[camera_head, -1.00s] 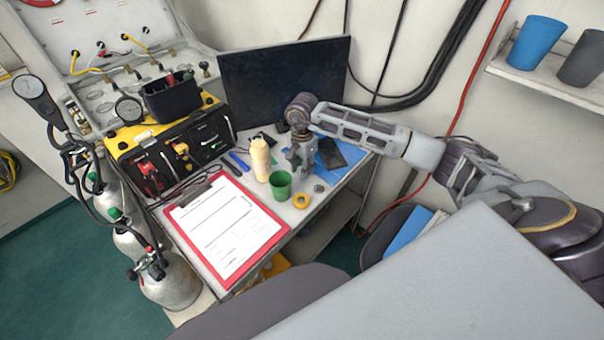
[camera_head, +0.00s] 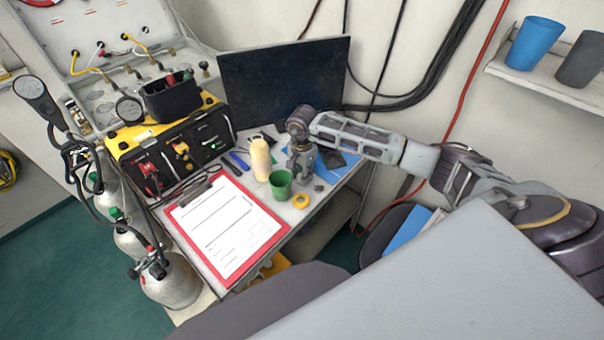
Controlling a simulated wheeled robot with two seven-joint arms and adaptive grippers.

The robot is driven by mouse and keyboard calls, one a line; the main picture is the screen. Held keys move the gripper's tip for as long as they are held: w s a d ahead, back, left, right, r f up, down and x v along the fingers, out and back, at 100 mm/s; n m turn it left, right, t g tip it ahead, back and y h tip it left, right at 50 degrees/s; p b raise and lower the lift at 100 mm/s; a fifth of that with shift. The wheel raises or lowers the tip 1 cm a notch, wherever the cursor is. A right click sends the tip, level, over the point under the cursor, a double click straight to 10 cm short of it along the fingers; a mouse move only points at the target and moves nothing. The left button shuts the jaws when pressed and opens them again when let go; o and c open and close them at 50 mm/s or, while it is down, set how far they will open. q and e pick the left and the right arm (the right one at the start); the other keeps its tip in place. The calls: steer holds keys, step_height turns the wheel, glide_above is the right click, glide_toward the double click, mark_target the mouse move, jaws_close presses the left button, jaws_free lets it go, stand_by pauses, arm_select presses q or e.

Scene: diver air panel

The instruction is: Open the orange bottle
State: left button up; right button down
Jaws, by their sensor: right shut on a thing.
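The bottle (camera_head: 260,160) is pale cream-orange and stands upright on the table, behind the green cup (camera_head: 280,184). I cannot tell whether a cap is on it. My left gripper is not in view.
A red clipboard (camera_head: 281,235) with paper fills the table's front left. A yellow tape roll (camera_head: 300,201) and a small grey piece (camera_head: 319,188) lie near the right edge. A yellow-black air panel (camera_head: 172,150) stands left, a dark screen (camera_head: 285,85) behind.

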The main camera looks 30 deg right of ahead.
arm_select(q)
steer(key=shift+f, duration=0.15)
arm_select(e)
steer(key=shift+f, duration=0.1)
steer(key=c, duration=1.1)
jaws_free()
steer(key=shift+r, duration=0.3)
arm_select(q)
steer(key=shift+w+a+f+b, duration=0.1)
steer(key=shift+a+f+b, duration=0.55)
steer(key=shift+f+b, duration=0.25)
arm_select(e)
step_height(320, 180, up, 12)
steer(key=shift+f, duration=0.15)
